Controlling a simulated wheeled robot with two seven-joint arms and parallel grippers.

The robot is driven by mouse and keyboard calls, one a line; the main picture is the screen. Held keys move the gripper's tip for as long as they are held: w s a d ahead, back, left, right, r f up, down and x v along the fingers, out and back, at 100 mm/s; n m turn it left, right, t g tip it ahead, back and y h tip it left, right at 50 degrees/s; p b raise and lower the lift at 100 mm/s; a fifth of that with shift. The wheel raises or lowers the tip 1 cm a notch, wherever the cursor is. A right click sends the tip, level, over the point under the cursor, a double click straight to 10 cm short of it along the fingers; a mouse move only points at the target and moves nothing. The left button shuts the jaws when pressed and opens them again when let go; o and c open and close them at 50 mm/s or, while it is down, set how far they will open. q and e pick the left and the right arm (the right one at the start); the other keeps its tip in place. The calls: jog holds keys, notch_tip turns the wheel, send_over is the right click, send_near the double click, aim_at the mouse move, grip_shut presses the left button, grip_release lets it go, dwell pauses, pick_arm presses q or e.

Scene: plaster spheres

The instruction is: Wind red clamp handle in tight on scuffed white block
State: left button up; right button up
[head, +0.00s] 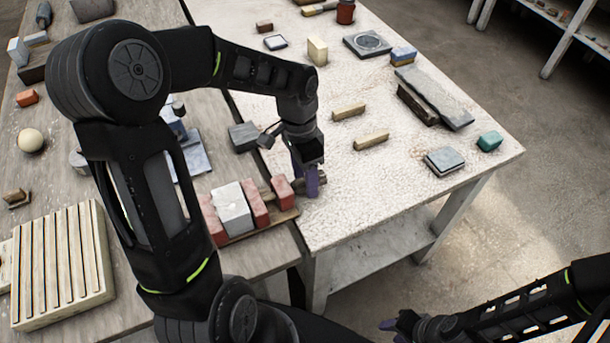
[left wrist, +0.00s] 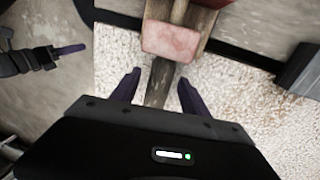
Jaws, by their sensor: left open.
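The clamp lies along the right edge of the wooden table, with a wooden base (head: 262,225) and red blocks, among them a left one (head: 212,222) and a middle one (head: 257,204). The scuffed white block (head: 232,208) sits between those two. The red end piece (head: 283,191), seemingly the handle, also shows in the left wrist view (left wrist: 170,42). My left gripper (head: 308,188) is open just right of it; its fingers (left wrist: 158,90) stand either side of a dark bar (left wrist: 160,78), apart from the red piece. My right gripper (head: 392,325) is low at right, its jaws unclear.
A pale speckled table (head: 400,180) adjoins on the right with small blocks, slabs and a teal block (head: 489,141). A slatted wooden rack (head: 62,265) lies at lower left, a pale sphere (head: 31,140) above it. The speckled table's front is clear.

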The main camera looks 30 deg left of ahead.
pick_arm(q)
jog(key=shift+f, duration=0.1)
jog(key=shift+c, duration=0.5)
grip_shut()
